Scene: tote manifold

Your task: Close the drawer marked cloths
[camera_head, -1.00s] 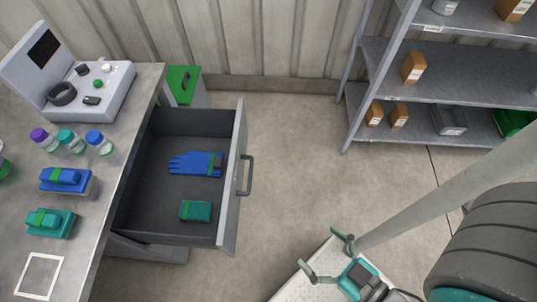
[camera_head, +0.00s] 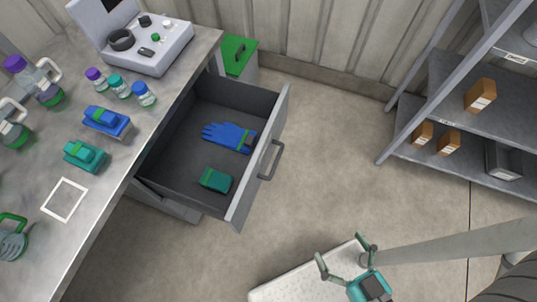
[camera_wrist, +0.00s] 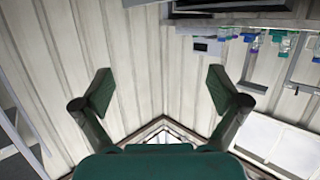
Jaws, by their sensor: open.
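A grey drawer (camera_head: 252,188) stands pulled out from under the workbench in the head view. Its dark handle (camera_head: 271,160) is on the outer face, towards the right. A blue glove with a green band (camera_head: 230,136) and a green folded bundle (camera_head: 215,180) lie inside it. No label can be read on the drawer front from here. My gripper (camera_head: 345,252) is open and empty, below and to the right of the drawer and apart from it. In the wrist view my gripper (camera_wrist: 160,88) shows its two fingers spread with nothing between them.
The workbench (camera_head: 105,195) on the left holds jars, jugs, folded packs and a grey device (camera_head: 160,50). A green-topped bin (camera_head: 238,58) stands behind the drawer. A metal shelf (camera_head: 440,170) with boxes is at the right. Floor (camera_head: 320,150) between drawer and shelf is clear.

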